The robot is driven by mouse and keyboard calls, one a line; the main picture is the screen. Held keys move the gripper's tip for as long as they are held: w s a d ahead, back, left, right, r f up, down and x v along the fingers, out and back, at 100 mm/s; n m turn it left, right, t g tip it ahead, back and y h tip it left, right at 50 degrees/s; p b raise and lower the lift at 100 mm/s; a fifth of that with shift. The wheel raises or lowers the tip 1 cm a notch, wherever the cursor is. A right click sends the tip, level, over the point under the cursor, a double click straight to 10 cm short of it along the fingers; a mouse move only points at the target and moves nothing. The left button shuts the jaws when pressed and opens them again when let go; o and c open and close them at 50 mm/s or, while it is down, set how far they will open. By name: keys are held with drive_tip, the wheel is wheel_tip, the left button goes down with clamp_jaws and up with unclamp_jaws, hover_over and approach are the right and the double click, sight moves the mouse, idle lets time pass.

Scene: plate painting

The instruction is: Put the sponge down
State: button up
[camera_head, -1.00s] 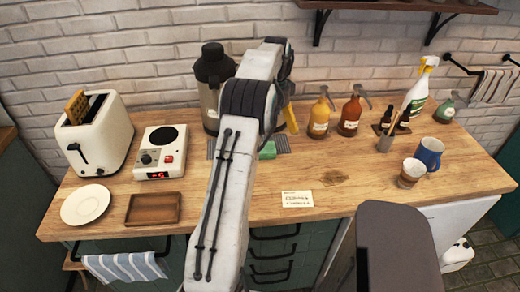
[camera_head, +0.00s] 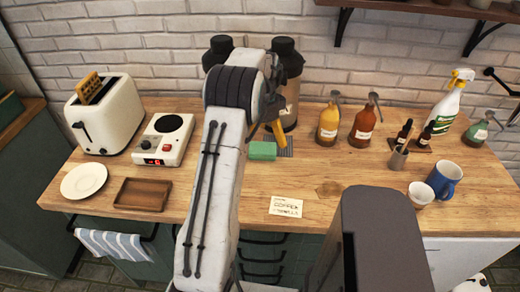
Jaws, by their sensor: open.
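The green sponge (camera_head: 262,151) lies on the counter, at the left part of a dark striped mat (camera_head: 286,150). It shows just right of my arm, and nothing hides its front face. My gripper (camera_head: 274,132) is behind and above the sponge, with a yellow-orange part of it showing. The gripper is open and apart from the sponge as far as I can see. My arm hides most of the gripper and part of the mat.
Dark-topped flasks (camera_head: 289,75) stand behind my gripper. Amber (camera_head: 329,122) and brown (camera_head: 364,125) pump bottles stand to the right. A hot plate (camera_head: 165,140), a toaster (camera_head: 105,115) and a wooden tray (camera_head: 142,194) are at left. A note card (camera_head: 286,207) lies in front.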

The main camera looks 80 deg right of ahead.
sight(263, 151)
drive_tip(key=shift+d+f, duration=0.25)
drive_tip(key=shift+w+d+m+h, duration=0.1)
drive_tip(key=shift+d+m+h, duration=0.2)
drive_tip(key=shift+d, duration=0.1)
drive_tip(key=shift+a+f+p, duration=0.1)
drive_tip(key=shift+f+p, duration=0.75)
drive_tip(key=shift+f, duration=2.85)
drive_tip(key=shift+c, duration=0.3)
drive_tip(key=c, duration=0.5)
drive_tip(key=shift+c, duration=0.4)
drive_tip(key=shift+r, duration=0.2)
